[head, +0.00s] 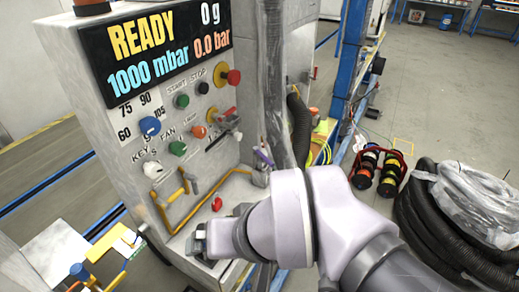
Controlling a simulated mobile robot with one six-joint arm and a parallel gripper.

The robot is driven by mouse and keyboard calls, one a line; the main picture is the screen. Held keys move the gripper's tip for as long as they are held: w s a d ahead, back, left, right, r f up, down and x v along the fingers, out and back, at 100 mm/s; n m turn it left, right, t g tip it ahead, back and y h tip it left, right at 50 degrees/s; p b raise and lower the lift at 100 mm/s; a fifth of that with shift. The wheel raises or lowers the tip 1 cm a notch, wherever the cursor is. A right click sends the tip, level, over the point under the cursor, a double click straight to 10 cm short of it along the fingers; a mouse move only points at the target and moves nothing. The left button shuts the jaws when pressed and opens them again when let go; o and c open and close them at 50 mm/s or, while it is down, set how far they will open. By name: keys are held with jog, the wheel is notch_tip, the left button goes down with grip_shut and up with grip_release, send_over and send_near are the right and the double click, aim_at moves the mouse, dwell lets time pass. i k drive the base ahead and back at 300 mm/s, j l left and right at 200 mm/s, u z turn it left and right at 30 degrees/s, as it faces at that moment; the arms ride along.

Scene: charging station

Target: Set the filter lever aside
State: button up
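I cannot tell for sure which part is the filter lever. On the ledge of the charging station (100,120), a small grey lever-like piece (190,182) stands by a bent yellow pipe (185,219). A red knob (217,204) sits to its right. My gripper (196,241) is low at the front of the ledge, below the yellow pipe and the red knob. It is seen from behind and above. My wrist hides part of the ledge, and the gap between the fingers cannot be made out.
The panel carries a READY display (155,45), several coloured buttons and a red-handled part (228,119). A black corrugated hose (299,127) hangs at right. A small table (62,245) stands at lower left.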

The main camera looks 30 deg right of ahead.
aim_at(256, 151)
jog(key=i+l+u, duration=0.1)
jog(key=l, duration=0.2)
jog(key=i+l, duration=0.2)
jog(key=l, duration=0.15)
jog(key=i+l+u, duration=0.15)
jog(key=l, duration=0.2)
jog(key=i+l+u, duration=0.1)
jog(key=l, duration=0.25)
